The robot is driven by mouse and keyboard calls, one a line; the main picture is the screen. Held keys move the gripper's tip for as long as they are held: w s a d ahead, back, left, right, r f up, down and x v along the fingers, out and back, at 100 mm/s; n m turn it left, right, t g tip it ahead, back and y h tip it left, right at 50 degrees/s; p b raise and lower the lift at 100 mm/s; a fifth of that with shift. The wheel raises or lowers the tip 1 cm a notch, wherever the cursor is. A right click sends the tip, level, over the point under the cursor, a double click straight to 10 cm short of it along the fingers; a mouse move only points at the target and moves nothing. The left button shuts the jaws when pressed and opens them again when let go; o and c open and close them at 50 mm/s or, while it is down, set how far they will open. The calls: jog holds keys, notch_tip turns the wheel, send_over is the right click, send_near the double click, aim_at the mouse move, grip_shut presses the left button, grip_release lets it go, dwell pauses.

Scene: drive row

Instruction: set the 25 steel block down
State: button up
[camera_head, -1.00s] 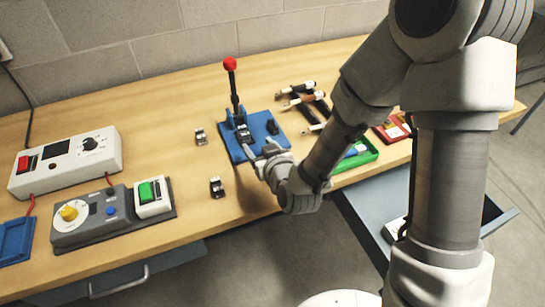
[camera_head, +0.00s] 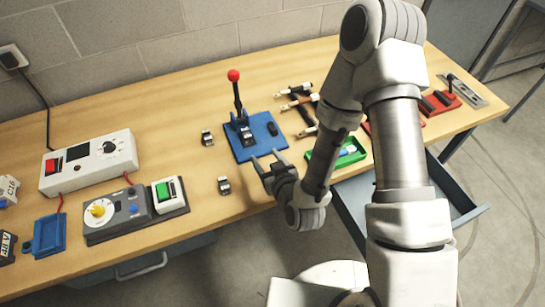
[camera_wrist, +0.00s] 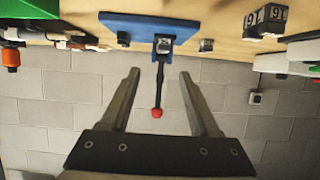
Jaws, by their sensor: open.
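A small steel block (camera_head: 246,137) sits at the foot of the red-knobbed lever (camera_head: 238,100) on the blue base plate (camera_head: 268,125). It also shows in the wrist view (camera_wrist: 163,46). Two similar small blocks stand on the bench left of the plate, one farther back (camera_head: 207,138) and one nearer (camera_head: 224,186). No number is readable on any of them, so I cannot tell which is the 25. My gripper (camera_head: 268,162) is open at the plate's front edge. In the wrist view nothing is between its fingers (camera_wrist: 159,74) except the lever seen beyond.
A white control box (camera_head: 90,165) and a grey panel (camera_head: 120,212) stand at the left. A green tray (camera_head: 322,153) lies right of my gripper. Tools lie behind it. An open drawer (camera_head: 350,205) juts out below. Bare wood surrounds the two loose blocks.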

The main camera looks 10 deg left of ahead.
jog(key=shift+p+v, duration=2.15)
jog(key=shift+p, duration=0.55)
